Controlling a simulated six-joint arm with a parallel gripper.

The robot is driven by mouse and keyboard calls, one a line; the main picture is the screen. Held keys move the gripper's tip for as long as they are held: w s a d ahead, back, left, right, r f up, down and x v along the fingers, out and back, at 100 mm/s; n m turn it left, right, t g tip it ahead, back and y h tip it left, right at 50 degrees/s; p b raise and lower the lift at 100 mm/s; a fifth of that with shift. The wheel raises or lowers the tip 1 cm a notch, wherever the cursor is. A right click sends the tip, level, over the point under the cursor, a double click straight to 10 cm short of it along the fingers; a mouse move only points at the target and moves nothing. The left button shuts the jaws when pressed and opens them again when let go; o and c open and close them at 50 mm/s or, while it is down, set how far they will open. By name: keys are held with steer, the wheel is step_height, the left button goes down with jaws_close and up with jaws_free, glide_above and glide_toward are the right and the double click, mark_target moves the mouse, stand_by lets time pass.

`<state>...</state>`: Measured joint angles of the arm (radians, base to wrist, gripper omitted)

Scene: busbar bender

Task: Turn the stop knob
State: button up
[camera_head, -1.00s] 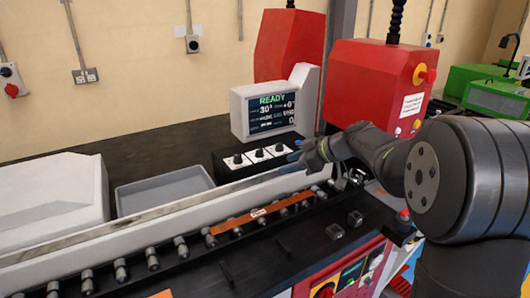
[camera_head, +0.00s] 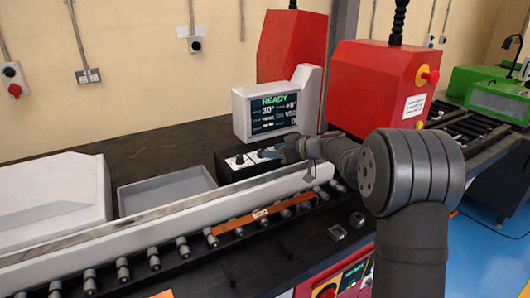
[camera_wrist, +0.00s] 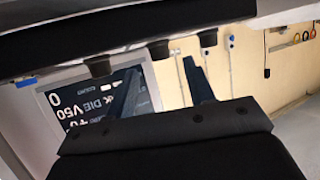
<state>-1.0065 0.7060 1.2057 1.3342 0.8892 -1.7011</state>
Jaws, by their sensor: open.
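A black control box (camera_head: 222,171) with a row of three dark knobs on white plates stands below the screen. The left knob (camera_head: 239,159) is clear in the head view; my gripper partly covers the others. I cannot read which one is the stop knob. My gripper (camera_head: 268,153) is open and empty at the right part of the box. The wrist view is upside down and shows the three knobs. The middle knob (camera_wrist: 158,50) appears between the tips of my two fingers (camera_wrist: 161,68), slightly beyond them. Contact cannot be told.
The screen (camera_head: 274,112) reads READY and 30° behind the box. A white rail (camera_head: 150,218) runs in front, with a copper bar (camera_head: 262,214) on the rollers. A grey tray (camera_head: 165,190) lies to the left. A red housing (camera_head: 370,90) stands to the right.

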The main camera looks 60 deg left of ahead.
steer(key=shift+x, duration=2.4)
steer(key=c, duration=1)
